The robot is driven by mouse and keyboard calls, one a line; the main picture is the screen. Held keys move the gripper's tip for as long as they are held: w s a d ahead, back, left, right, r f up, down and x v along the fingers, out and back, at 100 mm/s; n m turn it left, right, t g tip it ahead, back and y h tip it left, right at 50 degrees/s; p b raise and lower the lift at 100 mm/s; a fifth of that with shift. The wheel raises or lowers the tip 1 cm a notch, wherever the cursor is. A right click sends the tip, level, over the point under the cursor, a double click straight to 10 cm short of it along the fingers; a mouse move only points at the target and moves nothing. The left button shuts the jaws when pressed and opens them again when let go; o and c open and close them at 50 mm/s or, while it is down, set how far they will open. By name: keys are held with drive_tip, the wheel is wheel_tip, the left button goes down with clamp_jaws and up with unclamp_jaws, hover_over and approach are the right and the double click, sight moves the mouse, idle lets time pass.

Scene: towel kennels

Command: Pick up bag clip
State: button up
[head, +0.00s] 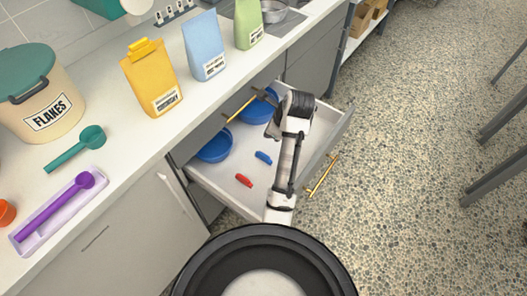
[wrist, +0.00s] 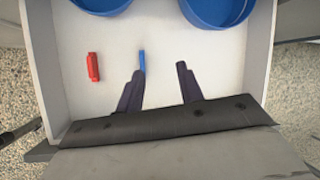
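Two small clip-like pieces lie on the white floor of an open drawer (head: 222,184). One is a red clip (head: 244,181), the other a blue clip (head: 263,158). In the wrist view the blue clip (wrist: 142,60) is just ahead of my gripper's left finger, within the span between the fingers. The red clip (wrist: 93,67) is farther left. My gripper (wrist: 160,70) is open and empty, its two dark fingers apart. In the head view my gripper (head: 265,112) is over the drawer, to the upper right of the blue clip.
Two blue bowls, a left one (head: 214,147) and a right one (head: 262,106), sit at the back of the drawer. The counter above holds a flakes canister (head: 38,90), a yellow bag (head: 150,80) and scoops. The speckled floor (head: 410,100) at right is open.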

drive_tip(key=s+d+f+m+g, duration=0.2)
drive_tip(key=s+f+m, duration=0.1)
drive_tip(key=f, duration=0.1)
hover_over(265, 156)
drive_tip(key=s+d, duration=0.1)
drive_tip(key=d, duration=0.1)
wheel_tip(265, 156, down, 6)
drive_tip(key=shift+d+r, duration=0.1)
drive_tip(key=shift+d, duration=0.05)
drive_tip(key=shift+a+p+x, duration=0.15)
drive_tip(key=shift+p+x, duration=0.1)
drive_tip(key=shift+x, duration=1.3)
drive_tip(key=shift+a+p+x, duration=0.15)
drive_tip(key=shift+p+x, duration=0.1)
drive_tip(key=shift+x, duration=1.3)
drive_tip(key=shift+s+r, duration=0.1)
drive_tip(key=shift+c, duration=0.4)
clamp_jaws()
